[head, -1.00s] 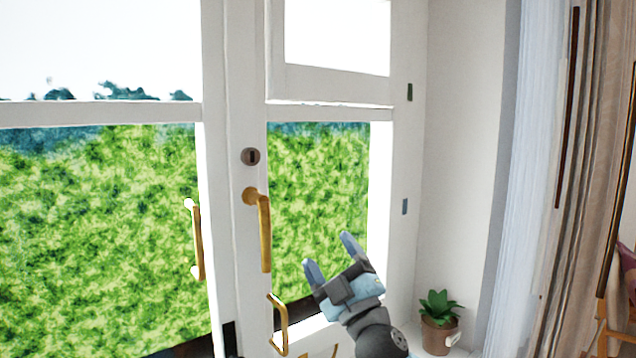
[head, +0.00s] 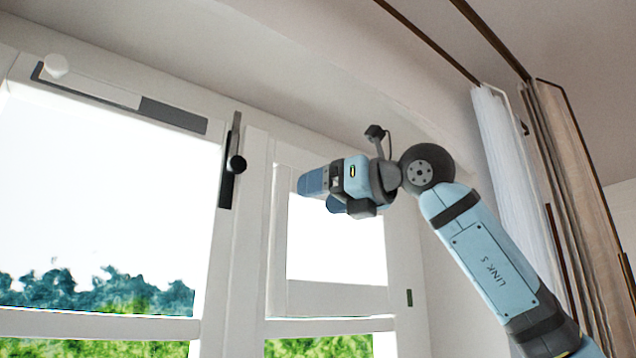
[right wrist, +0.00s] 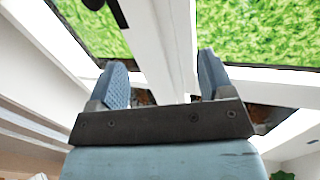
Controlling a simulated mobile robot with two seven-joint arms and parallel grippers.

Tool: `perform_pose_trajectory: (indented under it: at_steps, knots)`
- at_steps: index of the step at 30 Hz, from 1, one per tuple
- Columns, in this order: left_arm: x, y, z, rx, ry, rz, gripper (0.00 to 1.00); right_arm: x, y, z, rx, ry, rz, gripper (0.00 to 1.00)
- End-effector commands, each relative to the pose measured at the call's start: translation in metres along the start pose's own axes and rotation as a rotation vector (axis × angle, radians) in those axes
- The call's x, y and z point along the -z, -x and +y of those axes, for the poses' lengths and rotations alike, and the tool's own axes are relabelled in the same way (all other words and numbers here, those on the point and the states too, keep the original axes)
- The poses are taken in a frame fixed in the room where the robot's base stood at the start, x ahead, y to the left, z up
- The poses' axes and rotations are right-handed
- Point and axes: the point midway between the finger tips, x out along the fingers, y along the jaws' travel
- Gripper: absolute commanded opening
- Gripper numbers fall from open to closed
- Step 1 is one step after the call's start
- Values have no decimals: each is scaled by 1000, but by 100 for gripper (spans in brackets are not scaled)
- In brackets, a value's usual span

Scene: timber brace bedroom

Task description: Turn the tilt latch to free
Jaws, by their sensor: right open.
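Two fittings show on the window frame in the head view, and I cannot tell for certain which is the tilt latch. One is a dark upright bar with a round black knob (head: 236,163), on the post between the window sashes. The other is a long white and dark grey slide plate (head: 172,115) with a white knob (head: 56,65), along the top rail at left. My right gripper (head: 321,193) is open and empty, pointing left, to the right of the black knob and apart from it. Its two blue fingers also show spread in the right wrist view (right wrist: 162,78). My left gripper is out of view.
A small top pane (head: 335,240) lies behind my right gripper. The window frame post (head: 243,260) runs down between the panes. White sheer and beige curtains (head: 570,170) hang at the right, under dark rails. The space left of the gripper looks clear.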

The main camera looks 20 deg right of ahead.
Motion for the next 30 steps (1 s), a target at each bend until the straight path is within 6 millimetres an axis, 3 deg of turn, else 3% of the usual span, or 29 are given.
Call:
perform_pose_trajectory:
  at_steps: [1,4,8,11,14,24,30]
  knots:
    - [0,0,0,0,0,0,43,-23,17,-6,83,28,-2,74]
    - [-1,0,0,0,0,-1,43,-51,43,-16,212,50,2,74]
    - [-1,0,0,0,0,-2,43,-70,62,-24,304,58,3,74]
    - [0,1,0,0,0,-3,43,-74,62,-27,326,58,4,74]
    - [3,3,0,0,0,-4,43,-75,51,-31,327,57,6,74]
    - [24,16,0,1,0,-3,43,-77,-17,-53,323,58,6,74]
    - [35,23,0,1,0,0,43,-76,-48,-64,323,57,5,74]
